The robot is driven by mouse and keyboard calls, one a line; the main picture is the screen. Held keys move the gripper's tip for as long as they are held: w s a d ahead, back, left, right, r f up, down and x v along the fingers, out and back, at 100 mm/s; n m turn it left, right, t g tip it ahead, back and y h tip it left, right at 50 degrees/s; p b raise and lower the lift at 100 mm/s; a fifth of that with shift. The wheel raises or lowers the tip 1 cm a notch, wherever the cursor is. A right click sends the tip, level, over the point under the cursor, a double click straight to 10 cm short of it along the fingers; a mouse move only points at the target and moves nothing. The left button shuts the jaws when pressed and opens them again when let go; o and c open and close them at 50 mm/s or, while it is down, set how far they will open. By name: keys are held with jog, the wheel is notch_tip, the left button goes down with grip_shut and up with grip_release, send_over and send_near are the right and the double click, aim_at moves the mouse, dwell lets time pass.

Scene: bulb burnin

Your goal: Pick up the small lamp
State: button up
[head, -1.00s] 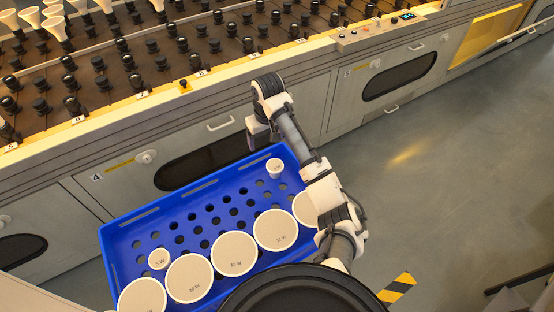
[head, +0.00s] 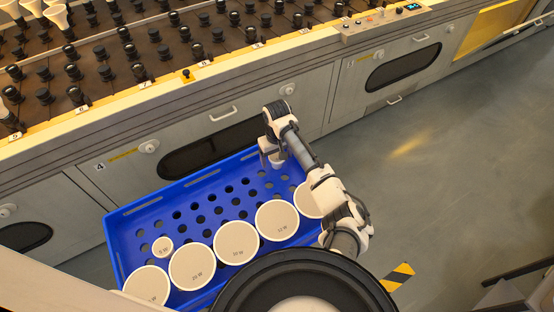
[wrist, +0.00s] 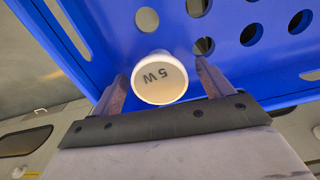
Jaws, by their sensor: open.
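A small white lamp marked 5 W (wrist: 160,82) stands in the blue crate (wrist: 90,25), its round face toward the wrist camera. My gripper (wrist: 161,72) is open, with one finger on each side of this lamp; I cannot tell whether either finger touches it. In the head view my gripper (head: 271,156) is over the upper right part of the crate (head: 150,215) and mostly hides this lamp. A second small lamp marked 5 W (head: 162,247) stands at the crate's left.
Several large round lamps, one of them (head: 236,242), fill the crate's near side. Empty holes (head: 215,198) lie between them and the far wall. A grey bench with rows of sockets (head: 130,50) runs behind the crate. Open floor (head: 470,150) lies to the right.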

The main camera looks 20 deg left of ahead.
jog(key=shift+f, duration=0.8)
jog(key=shift+c, duration=0.5)
jog(key=c, duration=1)
